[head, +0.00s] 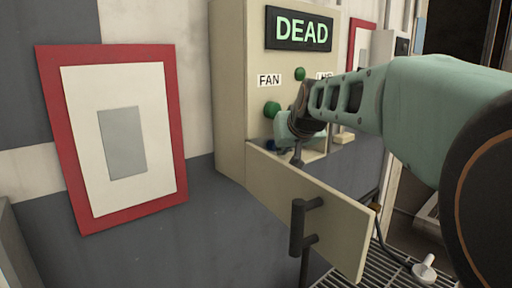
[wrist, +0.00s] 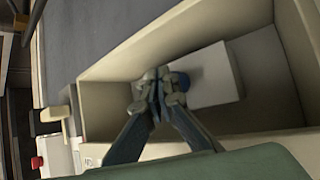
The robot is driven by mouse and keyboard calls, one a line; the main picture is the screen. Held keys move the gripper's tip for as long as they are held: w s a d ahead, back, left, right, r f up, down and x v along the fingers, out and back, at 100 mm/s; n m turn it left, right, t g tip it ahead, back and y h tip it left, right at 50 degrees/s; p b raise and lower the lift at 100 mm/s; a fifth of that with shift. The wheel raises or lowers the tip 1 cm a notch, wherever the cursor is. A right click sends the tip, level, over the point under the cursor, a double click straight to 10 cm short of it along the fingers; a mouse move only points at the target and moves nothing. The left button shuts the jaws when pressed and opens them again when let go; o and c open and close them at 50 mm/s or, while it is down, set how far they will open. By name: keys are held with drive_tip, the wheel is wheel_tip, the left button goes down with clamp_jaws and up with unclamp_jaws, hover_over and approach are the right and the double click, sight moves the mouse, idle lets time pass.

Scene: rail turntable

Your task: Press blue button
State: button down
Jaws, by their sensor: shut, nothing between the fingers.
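The blue button (wrist: 180,80) shows in the wrist view on a white block (wrist: 212,76) inside an open beige compartment. It is partly hidden behind my gripper (wrist: 158,92). My gripper is shut and empty, and its fingertips overlap the button's left side in the picture; I cannot tell whether they touch it. In the head view, my arm reaches into the beige cabinet (head: 229,80), and the wrist hides most of the inside of the compartment.
The cabinet's lower door (head: 335,215) stands open toward the front with a dark handle (head: 298,228). A red-framed panel (head: 122,140) hangs left. A red button (wrist: 37,162) shows in the wrist view.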

drive_tip(key=shift+w+a+r, duration=0.1)
drive_tip(key=shift+w+a, duration=0.2)
drive_tip(key=shift+w, duration=0.05)
idle(0.6)
drive_tip(key=shift+s+d+b, duration=0.4)
drive_tip(key=shift+s+d, duration=0.1)
drive_tip(key=shift+s, duration=0.15)
drive_tip(key=shift+s+d, duration=0.1)
